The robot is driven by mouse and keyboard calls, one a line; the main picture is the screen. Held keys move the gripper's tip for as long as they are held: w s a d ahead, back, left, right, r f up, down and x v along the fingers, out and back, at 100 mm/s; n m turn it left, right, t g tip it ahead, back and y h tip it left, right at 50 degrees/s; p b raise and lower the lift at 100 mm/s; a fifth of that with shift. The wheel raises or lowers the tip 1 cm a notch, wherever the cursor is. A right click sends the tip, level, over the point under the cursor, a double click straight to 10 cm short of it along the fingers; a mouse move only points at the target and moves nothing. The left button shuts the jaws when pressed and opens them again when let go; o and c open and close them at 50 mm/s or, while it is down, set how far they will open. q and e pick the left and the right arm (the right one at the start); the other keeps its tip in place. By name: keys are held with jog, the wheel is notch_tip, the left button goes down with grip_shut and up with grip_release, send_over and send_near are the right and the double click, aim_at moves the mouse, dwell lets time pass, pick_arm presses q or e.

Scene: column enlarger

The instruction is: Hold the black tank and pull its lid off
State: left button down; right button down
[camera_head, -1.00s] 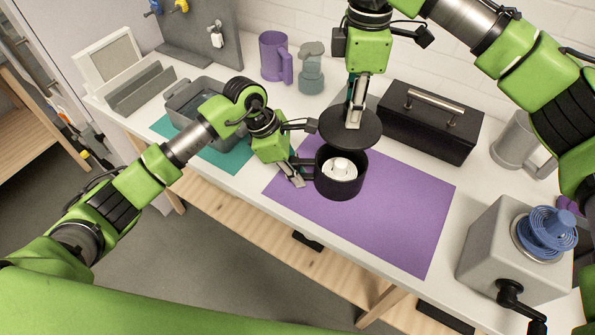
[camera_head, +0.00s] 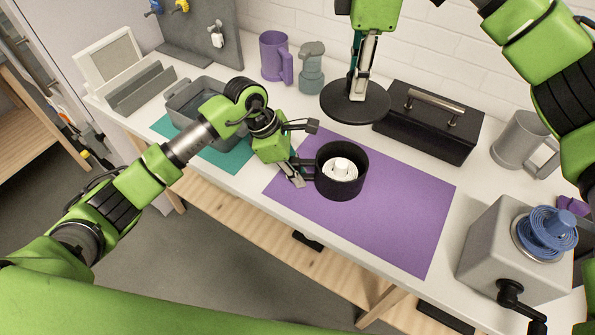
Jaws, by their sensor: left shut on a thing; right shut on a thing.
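The black tank (camera_head: 342,187) stands upright on the purple mat (camera_head: 405,220), open at the top, with a white reel (camera_head: 341,170) inside. My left gripper (camera_head: 307,174) is shut on the left side of the tank. The round black lid (camera_head: 345,108) is off the tank, in the air above and behind it. My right gripper (camera_head: 356,90) points down and is shut on the lid's top, where the held part is mostly hidden by the fingers.
A black box with a metal handle (camera_head: 430,122) stands right of the lid. A grey tray (camera_head: 190,102) sits on the teal mat (camera_head: 225,154) at left. A purple jug (camera_head: 274,58), a grey-green bottle (camera_head: 311,70), a grey jug (camera_head: 520,140) and a cranked grey box (camera_head: 490,250) stand around. The purple mat's right part is clear.

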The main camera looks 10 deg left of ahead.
pick_arm(q)
jog(key=c, duration=1.8)
grip_release()
jog(key=shift+r, duration=0.1)
